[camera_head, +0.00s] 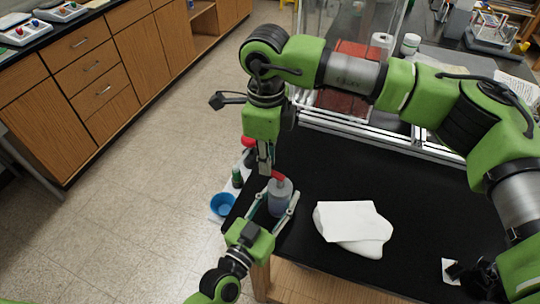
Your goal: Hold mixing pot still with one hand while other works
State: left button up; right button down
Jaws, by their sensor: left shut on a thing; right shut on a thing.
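The mixing pot appears to be the small grey cylindrical vessel (280,197) near the left edge of the black table. My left gripper (273,210) comes from below, with a finger on each side of the pot, shut on it. My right gripper (265,162) points down just above and behind the pot. It is shut on a small red thing (278,175) at the pot's top. The red thing's lower end is hidden, so I cannot tell whether it reaches into the pot.
A blue bowl (222,204) and a green bottle (237,178) stand left of the pot. An aluminium extrusion frame (390,135) runs behind. A white card (450,268) lies at right.

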jog(key=s+n, duration=0.1)
jog(key=n, duration=0.3)
jog(key=s+n, duration=0.1)
jog(key=n, duration=0.2)
jog(key=s+n, duration=0.1)
jog(key=n, duration=0.3)
jog(key=shift+s+n, duration=0.2)
jog(key=shift+n, duration=0.1)
dwell(0.4)
jog(key=c, duration=2)
grip_release()
notch_tip(320, 180, up, 12)
jog(key=shift+r, duration=0.1)
